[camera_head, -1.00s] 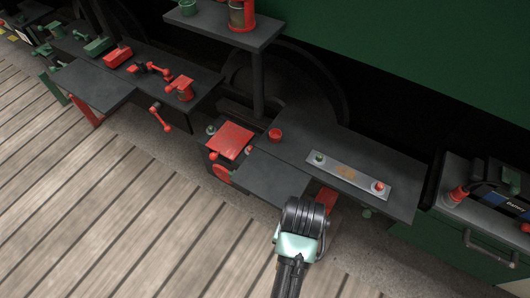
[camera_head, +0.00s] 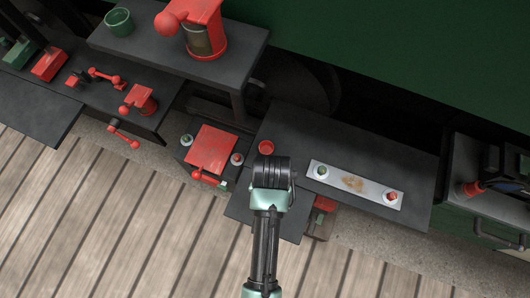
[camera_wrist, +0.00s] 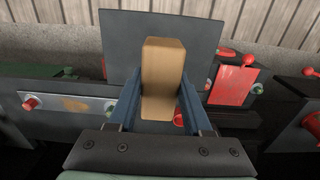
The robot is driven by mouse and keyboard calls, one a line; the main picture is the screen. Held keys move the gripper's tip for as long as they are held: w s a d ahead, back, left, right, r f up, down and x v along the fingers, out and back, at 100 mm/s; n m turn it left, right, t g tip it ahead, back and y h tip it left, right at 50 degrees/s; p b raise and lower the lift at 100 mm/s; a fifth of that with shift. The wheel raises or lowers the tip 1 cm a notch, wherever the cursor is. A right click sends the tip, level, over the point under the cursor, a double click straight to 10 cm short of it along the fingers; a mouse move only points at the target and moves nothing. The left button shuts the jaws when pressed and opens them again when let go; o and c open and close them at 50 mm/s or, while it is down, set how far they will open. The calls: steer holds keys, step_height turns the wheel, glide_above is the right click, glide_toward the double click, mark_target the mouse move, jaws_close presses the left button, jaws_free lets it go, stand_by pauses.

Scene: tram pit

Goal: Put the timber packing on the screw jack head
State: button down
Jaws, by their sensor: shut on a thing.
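The timber packing (camera_wrist: 162,75), a tan wooden block, is between the two blue fingers of my gripper (camera_wrist: 165,95) in the wrist view. My gripper is shut on it and holds it over a dark plate. In the head view my wrist (camera_head: 271,175) hides the fingers and the block. A red jack-like body (camera_head: 205,38) with a round knob stands on the raised dark shelf at upper left. A smaller red one (camera_head: 140,98) stands on the left bench. I cannot tell which is the screw jack; no packing shows on either.
A red-topped box (camera_head: 213,148) stands left of my gripper, and a red cup (camera_head: 266,147) just behind it. A metal strip (camera_head: 354,184) with green and red knobs lies on the right bench. A green cup (camera_head: 119,22) stands on the raised shelf. The plank floor (camera_head: 110,220) is clear.

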steer(key=shift+s, duration=0.15)
steer(key=shift+f, duration=0.2)
step_height(320, 180, down, 9)
steer(key=shift+f, duration=0.1)
stand_by(0.4)
steer(key=shift+f, duration=0.1)
steer(key=shift+f+b, duration=0.15)
steer(key=shift+b, duration=0.15)
steer(key=shift+c, duration=1.6)
jaws_free()
steer(key=shift+b, duration=0.3)
